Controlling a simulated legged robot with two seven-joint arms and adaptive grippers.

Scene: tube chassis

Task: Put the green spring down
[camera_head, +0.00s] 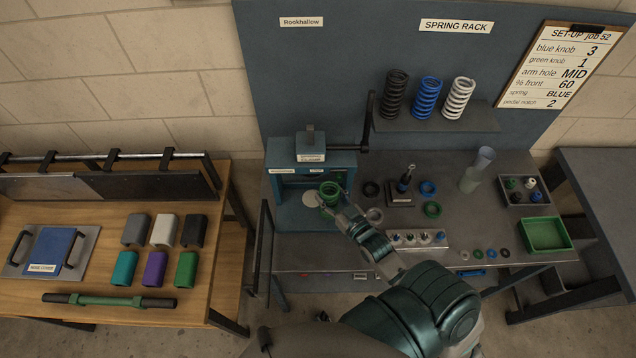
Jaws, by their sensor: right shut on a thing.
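The green spring (330,188) is in the jaws of my right gripper (334,203), in front of the blue box-like fixture on the grey bench. My right gripper is shut on the spring, and its fingers cover part of it. Whether the spring touches anything below it is too small to tell. The spring rack shelf (440,121) on the back panel holds a black spring (394,95), a blue spring (427,97) and a white spring (459,99). My left gripper is not in view.
The blue fixture (345,160) stands behind my right gripper. Rings, a small black stand (399,199), a clear cylinder (477,170) and a green tray (545,235) occupy the bench to the right. A wooden table (110,300) stands left.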

